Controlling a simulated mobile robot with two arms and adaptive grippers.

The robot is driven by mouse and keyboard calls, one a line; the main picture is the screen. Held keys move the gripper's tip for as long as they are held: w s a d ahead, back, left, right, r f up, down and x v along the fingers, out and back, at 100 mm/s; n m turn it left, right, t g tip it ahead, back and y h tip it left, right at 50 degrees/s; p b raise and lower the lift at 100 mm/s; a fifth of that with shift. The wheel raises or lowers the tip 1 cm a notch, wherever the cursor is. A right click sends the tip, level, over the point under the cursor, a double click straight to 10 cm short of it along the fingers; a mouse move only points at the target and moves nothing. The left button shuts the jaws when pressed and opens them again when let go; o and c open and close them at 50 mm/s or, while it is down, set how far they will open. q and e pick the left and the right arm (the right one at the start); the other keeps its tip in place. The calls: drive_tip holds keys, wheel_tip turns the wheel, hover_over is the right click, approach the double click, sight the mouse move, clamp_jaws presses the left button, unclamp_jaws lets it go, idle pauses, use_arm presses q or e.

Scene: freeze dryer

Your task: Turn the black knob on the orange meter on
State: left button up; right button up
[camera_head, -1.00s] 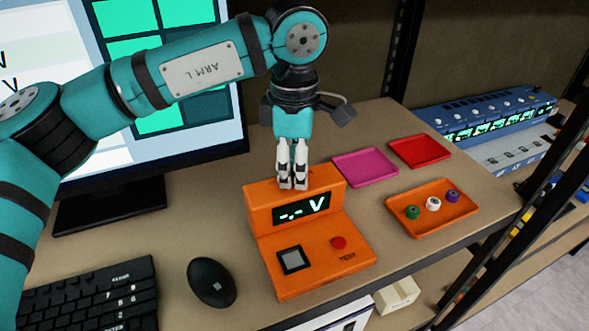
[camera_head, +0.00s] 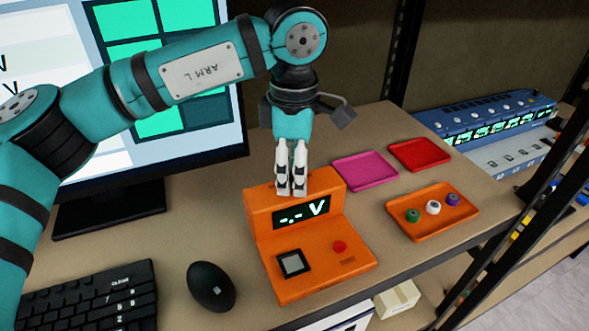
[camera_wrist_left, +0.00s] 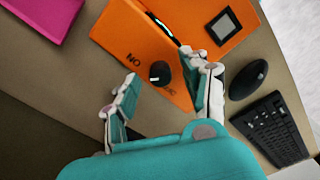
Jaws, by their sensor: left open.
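The orange meter (camera_head: 316,262) stands on the desk, its display (camera_head: 301,212) showing "-.- V". The black knob (camera_wrist_left: 159,73) is on the meter's rear top face in the left wrist view, with a white mark on its edge. An "ON" label (camera_wrist_left: 133,60) reads upside down beside it; another label is partly hidden. The knob is hidden behind the fingers in the head view. My left gripper (camera_head: 291,192) points down over the back of the meter. In the wrist view its open fingers (camera_wrist_left: 163,70) lie on either side of the knob, with visible gaps. My right gripper is not in view.
A red button (camera_head: 340,247) and a square switch (camera_head: 293,263) are on the meter's front. A mouse (camera_head: 211,286), keyboard (camera_head: 90,300) and monitor (camera_head: 170,160) are left. Pink (camera_head: 366,171), red (camera_head: 419,154) and orange (camera_head: 447,228) trays lie right.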

use_arm(q)
wheel_tip(320, 180, up, 12)
drive_tip(key=shift+f, duration=0.15)
drive_tip(key=shift+d+f, duration=0.1)
idle(0.3)
